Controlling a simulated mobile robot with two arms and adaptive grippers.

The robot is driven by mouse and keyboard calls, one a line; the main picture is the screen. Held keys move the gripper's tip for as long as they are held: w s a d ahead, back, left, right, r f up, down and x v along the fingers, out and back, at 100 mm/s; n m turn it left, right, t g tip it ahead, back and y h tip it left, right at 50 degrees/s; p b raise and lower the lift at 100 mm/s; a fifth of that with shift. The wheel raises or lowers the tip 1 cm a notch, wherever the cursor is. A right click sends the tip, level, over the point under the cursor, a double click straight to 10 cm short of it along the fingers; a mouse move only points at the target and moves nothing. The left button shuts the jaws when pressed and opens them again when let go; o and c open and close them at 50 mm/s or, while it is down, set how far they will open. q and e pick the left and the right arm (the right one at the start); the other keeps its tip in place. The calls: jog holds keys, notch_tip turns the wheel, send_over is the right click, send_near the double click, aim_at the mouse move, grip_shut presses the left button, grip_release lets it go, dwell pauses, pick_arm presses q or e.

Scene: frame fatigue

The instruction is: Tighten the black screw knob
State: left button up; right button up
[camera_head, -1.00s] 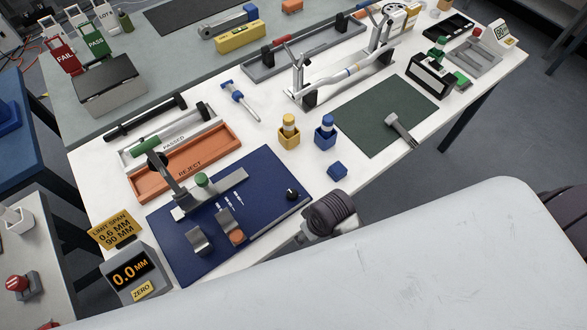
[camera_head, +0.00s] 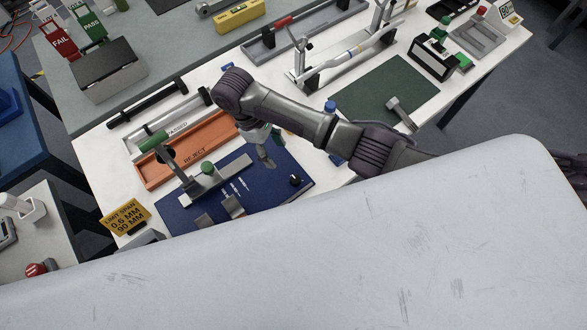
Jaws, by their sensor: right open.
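The black screw knob (camera_head: 295,180) sits near the right edge of the blue fixture board (camera_head: 222,207) on the white table. My right arm reaches in from the right across the table. Its gripper (camera_head: 267,160) points down over the far part of the board, to the left of the knob and apart from it. It is open, and nothing shows between its fingers. A metal fixture with a green knob (camera_head: 207,167) stands on the board, left of the gripper. The near part of the board is hidden. My left gripper is not in view.
An orange REJECT tray (camera_head: 160,173) lies left of the board, with a yellow limit sign (camera_head: 125,216) nearer. A dark green mat (camera_head: 370,97) with a grey tool (camera_head: 401,112) is at the right. My arm hides the middle of the table.

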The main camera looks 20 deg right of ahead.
jog(key=b, duration=0.4)
send_near(295, 178)
jog(key=shift+s+f, duration=0.3)
jog(key=shift+f, duration=0.4)
jog(key=p+x, duration=0.1)
jog(key=x, duration=0.2)
jog(key=p+x, duration=0.1)
jog(key=x, duration=0.2)
jog(key=shift+s+d+f, duration=0.1)
jog(key=shift+d+f, duration=0.1)
jog(key=shift+d, duration=0.1)
jog(key=shift+d+f, duration=0.1)
jog(key=shift+f, duration=0.4)
jog(key=shift+s, duration=0.1)
grip_shut()
